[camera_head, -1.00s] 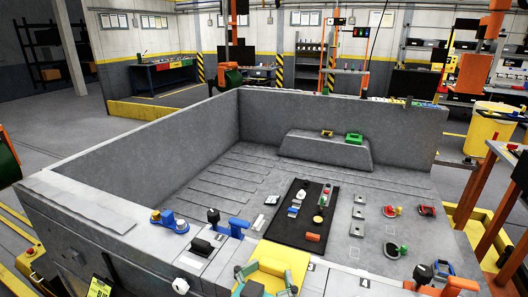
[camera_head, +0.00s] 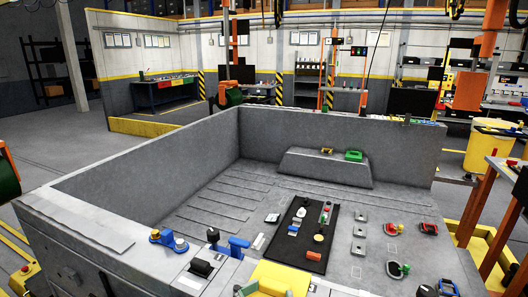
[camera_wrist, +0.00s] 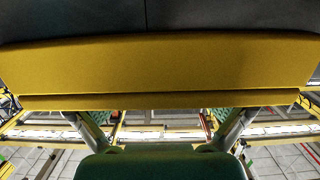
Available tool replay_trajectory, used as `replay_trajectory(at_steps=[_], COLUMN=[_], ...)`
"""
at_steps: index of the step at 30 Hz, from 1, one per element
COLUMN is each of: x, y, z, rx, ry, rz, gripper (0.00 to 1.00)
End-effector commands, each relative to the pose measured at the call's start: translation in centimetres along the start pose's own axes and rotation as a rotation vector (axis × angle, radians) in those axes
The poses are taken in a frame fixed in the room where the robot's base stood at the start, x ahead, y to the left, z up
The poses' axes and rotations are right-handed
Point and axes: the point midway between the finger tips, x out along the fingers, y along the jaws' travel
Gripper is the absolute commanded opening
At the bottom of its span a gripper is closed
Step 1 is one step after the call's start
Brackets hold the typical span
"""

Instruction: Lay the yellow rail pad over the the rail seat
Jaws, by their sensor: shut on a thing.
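The yellow rail pad (camera_wrist: 158,65) spans the wrist view as a wide slab with a thin lower lip. My gripper (camera_wrist: 162,114) has its two fingers spread wide and reaching up to the pad's near edge; it is shut on the pad. Its green body shows below. In the head view, the pad (camera_head: 285,272) is at the bottom edge, above the near ledge of the grey bed, with only a little of my gripper showing. I cannot tell which surface is the rail seat. Dark grey material lies beyond the pad in the wrist view.
The grey walled bed (camera_head: 150,170) fills the middle. A black mat (camera_head: 325,232) with small parts lies on its floor. A raised grey block (camera_head: 325,170) carries a yellow and a green item. A blue-handled part (camera_head: 238,247) and a black knob (camera_head: 213,237) stand on the near ledge.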

Motion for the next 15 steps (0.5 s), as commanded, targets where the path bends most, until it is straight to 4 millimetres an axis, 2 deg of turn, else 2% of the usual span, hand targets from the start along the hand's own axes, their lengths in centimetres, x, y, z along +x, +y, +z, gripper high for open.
replay_trajectory(at_steps=[1,7,8,9,15], x=[0.4,0.0,0.0,-0.1,-0.4], y=[0.1,0.4,0.4,0.4,0.3], z=[-2.2,-3.8,-4.0,-4.3,-5.3], rx=[0.008,0.013,0.013,0.014,0.012], ry=[0.040,0.046,0.047,0.046,0.039], rz=[0.002,0.006,0.006,0.005,0.002], gripper=[0.51,0.51,0.32,0.00,0.00])
